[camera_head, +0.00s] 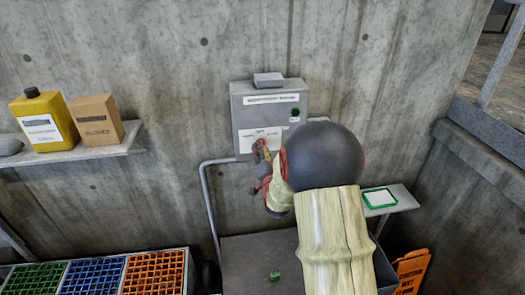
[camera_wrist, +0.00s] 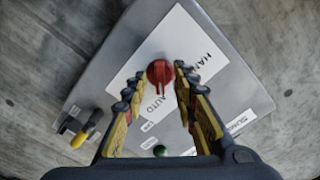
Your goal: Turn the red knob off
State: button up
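The red knob (camera_wrist: 159,72) sits on a white label on the grey control box (camera_head: 250,110), with its ridge pointing down and slightly right in the wrist view. The label shows "AUTO" and part of another word, "HAN". My gripper (camera_wrist: 155,80) is open in front of the box. Its yellow and black fingers lie on either side of the knob, the right one very close; I cannot tell whether they touch it. In the head view my gripper (camera_head: 262,150) is at the box's lower part, and my arm hides the box's lower right.
A green button (camera_wrist: 159,151) is on the box. A yellow-and-black part (camera_wrist: 87,130) sticks out at its edge. A shelf (camera_head: 75,155) on the left holds a yellow bottle (camera_head: 45,120) and a carton (camera_head: 97,120). Coloured crates (camera_head: 95,275) stand below. A green-rimmed tray (camera_head: 380,198) lies right.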

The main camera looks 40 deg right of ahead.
jog(key=shift+c, duration=1.2)
jog(key=c, duration=0.4)
grip_shut()
jog(key=shift+f+n+b, duration=0.1)
jog(key=shift+n+b, duration=0.2)
jog(key=shift+b, duration=0.15)
jog(key=n+b, duration=0.8)
jog(key=shift+b, duration=0.4)
jog(key=shift+n, duration=0.3)
jog(key=o, duration=0.7)
grip_release()
jog(key=shift+c, duration=0.2)
